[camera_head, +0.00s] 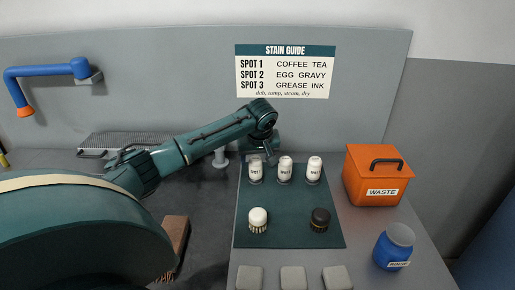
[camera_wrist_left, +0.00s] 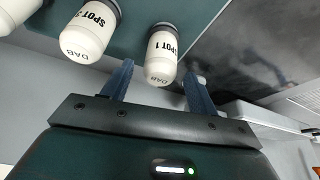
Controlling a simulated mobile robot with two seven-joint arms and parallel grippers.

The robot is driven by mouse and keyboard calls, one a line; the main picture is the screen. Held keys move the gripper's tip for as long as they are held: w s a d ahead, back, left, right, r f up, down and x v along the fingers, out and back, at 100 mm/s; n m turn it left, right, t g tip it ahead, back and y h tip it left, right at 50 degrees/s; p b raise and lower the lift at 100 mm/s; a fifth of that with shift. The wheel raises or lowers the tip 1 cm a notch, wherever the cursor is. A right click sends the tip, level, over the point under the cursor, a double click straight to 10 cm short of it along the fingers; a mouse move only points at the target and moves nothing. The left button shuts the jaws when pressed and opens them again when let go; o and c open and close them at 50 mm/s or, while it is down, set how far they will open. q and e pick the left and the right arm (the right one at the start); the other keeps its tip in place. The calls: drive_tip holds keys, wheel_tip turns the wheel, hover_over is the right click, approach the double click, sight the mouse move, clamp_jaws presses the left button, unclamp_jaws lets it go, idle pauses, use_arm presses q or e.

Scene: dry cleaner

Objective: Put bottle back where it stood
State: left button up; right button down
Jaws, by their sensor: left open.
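Three white spot bottles stand upright in a row on the dark green mat (camera_head: 280,208). The left one (camera_head: 256,173) reads SPOT 1 in the left wrist view (camera_wrist_left: 162,54); the middle bottle (camera_head: 285,172), SPOT 2 by its label there (camera_wrist_left: 90,32), and the right bottle (camera_head: 314,171) stand beside it. My left gripper (camera_head: 262,156) is at the SPOT 1 bottle, partly hiding its top. In the left wrist view its open fingers (camera_wrist_left: 158,70) lie either side of that bottle, with gaps showing. My right gripper is not in view.
A white brush (camera_head: 258,220) and a dark brush (camera_head: 320,220) stand on the front of the mat. An orange waste bin (camera_head: 376,178) and a blue jar (camera_head: 394,248) are at the right. Grey blocks (camera_head: 293,278) line the front. The stain guide (camera_head: 285,72) hangs behind.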

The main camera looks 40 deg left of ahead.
use_arm(q)
drive_tip(key=v, duration=0.7)
drive_tip(key=shift+r+b, duration=0.2)
drive_tip(key=shift+b, duration=0.1)
drive_tip(key=shift+s+d+f, duration=0.1)
